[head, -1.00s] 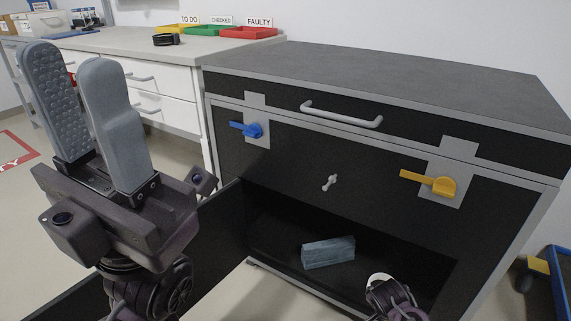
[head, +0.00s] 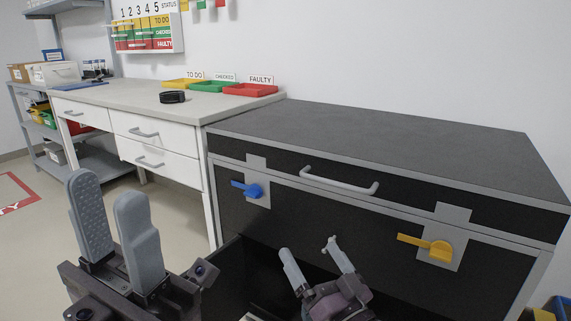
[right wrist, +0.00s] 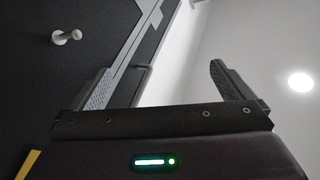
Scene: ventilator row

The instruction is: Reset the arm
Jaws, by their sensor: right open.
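My right gripper (head: 314,256) is raised in front of the black cabinet (head: 290,212), fingers up, apart and empty. In the right wrist view the gripper (right wrist: 162,75) shows its two fingers wide apart with nothing between them. My left gripper (head: 102,208) points up at the lower left of the head view, with a gap between its fingers and nothing held.
The cabinet has a blue latch (head: 248,189), a yellow latch (head: 432,247) and a long handle (head: 340,183). A small knob (right wrist: 66,37) shows in the right wrist view. A workbench (head: 110,95) with colored trays (head: 250,90) stands behind left.

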